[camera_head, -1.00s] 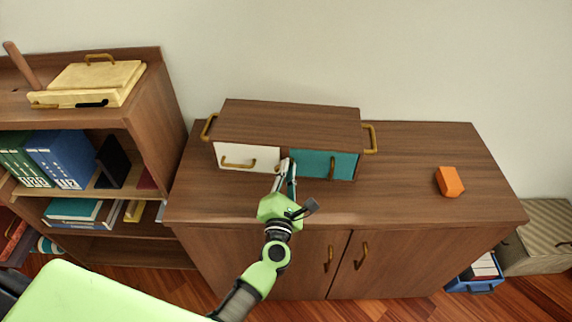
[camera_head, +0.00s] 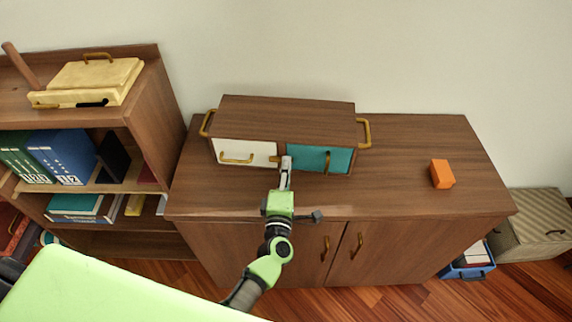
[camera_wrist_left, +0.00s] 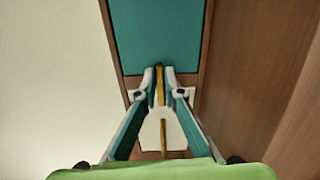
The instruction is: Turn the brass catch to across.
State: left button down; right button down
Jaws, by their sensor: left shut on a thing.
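The brass catch (camera_wrist_left: 160,84) sits on the front of a small wooden cabinet (camera_head: 290,110), on the divider between the white drawer front (camera_head: 243,148) and the teal door (camera_head: 315,158). My left gripper (camera_head: 286,162) is at the catch, its two fingers shut on it. In the left wrist view the gripper (camera_wrist_left: 160,78) has a finger on either side of the catch. The catch lies lengthwise from the white side toward the teal side, in line with the drawer's handle. In the head view the fingers hide part of it. My right gripper is not in view.
The cabinet stands on a wooden sideboard (camera_head: 400,185). An orange block (camera_head: 441,174) lies on its right part, with clear top between. A bookshelf (camera_head: 150,130) stands on the left. A blue crate (camera_head: 467,271) and a striped box (camera_head: 530,225) are on the floor at right.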

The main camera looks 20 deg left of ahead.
pick_arm(q)
jog(key=shift+f+m, duration=0.1)
jog(key=shift+m, duration=0.2)
jog(key=c, duration=2.1)
grip_release()
jog(key=shift+c, duration=0.2)
jog(key=s+d, duration=0.2)
jog(key=s, duration=1)
jog(key=shift+d, duration=0.1)
jog(key=shift+w, duration=0.1)
